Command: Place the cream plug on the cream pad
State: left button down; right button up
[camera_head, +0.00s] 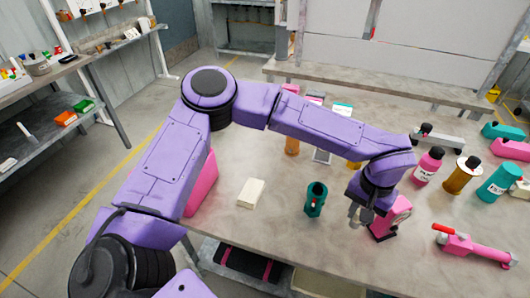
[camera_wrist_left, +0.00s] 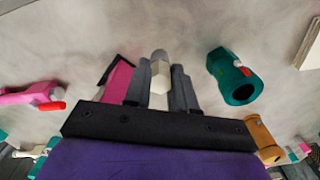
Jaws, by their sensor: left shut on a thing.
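The cream pad (camera_head: 251,193) lies flat on the table, left of the teal cylinder. Its edge also shows at the right of the left wrist view (camera_wrist_left: 313,47). My left gripper (camera_head: 360,216) is low over the table, right of the teal cylinder and beside a pink block. In the left wrist view its fingers (camera_wrist_left: 160,84) are shut on the pale cream plug (camera_wrist_left: 160,73). The plug is hard to make out in the head view. My right gripper is not in view.
The teal cylinder (camera_head: 316,199) stands between the pad and my gripper. The pink block (camera_head: 390,219) is right of my gripper. A pink tool with a red tip (camera_head: 473,246) lies at the right. Several bottles (camera_head: 428,166) stand behind. The table around the pad is clear.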

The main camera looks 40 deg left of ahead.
aim_at(251, 190)
jog(key=z, duration=1.6)
jog(key=k, duration=0.85)
jog(key=u, duration=1.75)
